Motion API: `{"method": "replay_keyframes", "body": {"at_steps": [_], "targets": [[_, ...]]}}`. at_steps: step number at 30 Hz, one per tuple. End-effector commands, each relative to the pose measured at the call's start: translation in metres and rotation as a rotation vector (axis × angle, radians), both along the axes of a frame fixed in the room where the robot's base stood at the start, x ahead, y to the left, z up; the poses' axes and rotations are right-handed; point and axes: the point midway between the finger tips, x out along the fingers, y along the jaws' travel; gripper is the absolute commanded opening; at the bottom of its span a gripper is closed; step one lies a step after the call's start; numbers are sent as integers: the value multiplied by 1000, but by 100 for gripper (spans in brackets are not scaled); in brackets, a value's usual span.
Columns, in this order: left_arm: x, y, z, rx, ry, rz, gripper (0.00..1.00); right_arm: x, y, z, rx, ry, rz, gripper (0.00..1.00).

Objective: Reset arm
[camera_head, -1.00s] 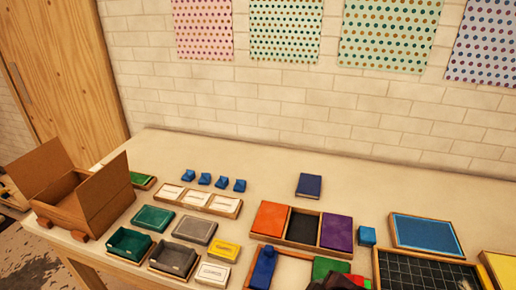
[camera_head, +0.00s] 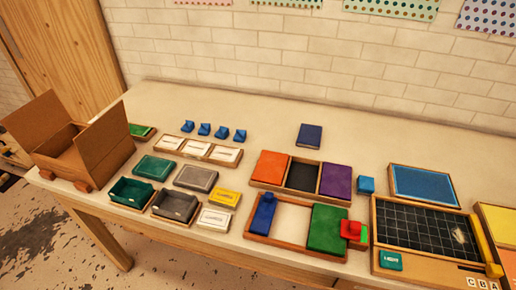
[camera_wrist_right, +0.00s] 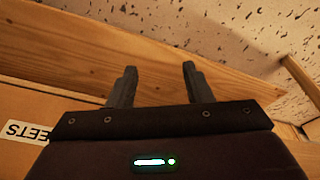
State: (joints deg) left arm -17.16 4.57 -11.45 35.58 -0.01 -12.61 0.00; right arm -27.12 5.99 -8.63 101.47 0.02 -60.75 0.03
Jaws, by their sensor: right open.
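My right gripper (camera_wrist_right: 157,76) shows in the right wrist view with its two dark fingers spread apart and nothing between them. Behind the fingers is a wooden plank or edge (camera_wrist_right: 60,55). My left gripper is in neither view. In the head view no gripper can be made out over the table (camera_head: 385,145).
The table holds an open cardboard box (camera_head: 62,150), a tray of coloured boxes (camera_head: 257,183), a wooden tray with a green block (camera_head: 327,228) and a black grid board (camera_head: 425,225). In the wrist view, a labelled cardboard surface (camera_wrist_right: 60,105) is near the gripper.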

Motion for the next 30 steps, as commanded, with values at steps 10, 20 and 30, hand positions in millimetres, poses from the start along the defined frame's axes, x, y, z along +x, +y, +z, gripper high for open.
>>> {"method": "replay_keyframes", "body": {"at_steps": [10, 20, 30], "targets": [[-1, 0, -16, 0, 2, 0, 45, -108, -17, -198, -12, 89, 18, 45], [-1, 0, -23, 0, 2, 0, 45, -210, -37, -270, -18, 132, 30, 45], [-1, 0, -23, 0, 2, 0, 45, -222, -39, -274, -19, 135, 32, 45]]}}
